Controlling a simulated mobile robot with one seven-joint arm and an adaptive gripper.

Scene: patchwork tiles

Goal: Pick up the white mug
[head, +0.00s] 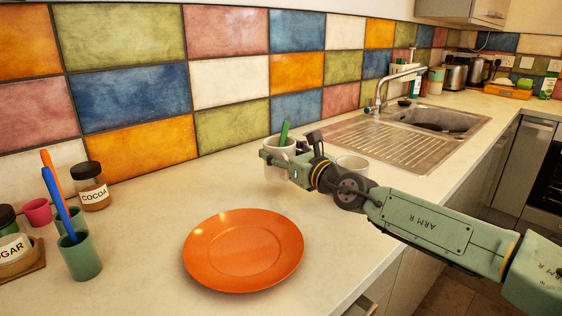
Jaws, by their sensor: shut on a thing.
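A white mug (274,173) is at the end of my arm, beyond the orange plate and near the tiled wall. My gripper (277,146) is shut on this mug at its upper part. A second whitish mug (352,162) stands just to the right, partly hidden behind my arm.
An orange plate (243,250) lies on the counter in front. At left are a green cup (79,256) with sticks, a cocoa jar (91,186), a pink cup (38,212) and a sugar jar (14,255). The sink (435,119) is at back right. Counter left of the mug is clear.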

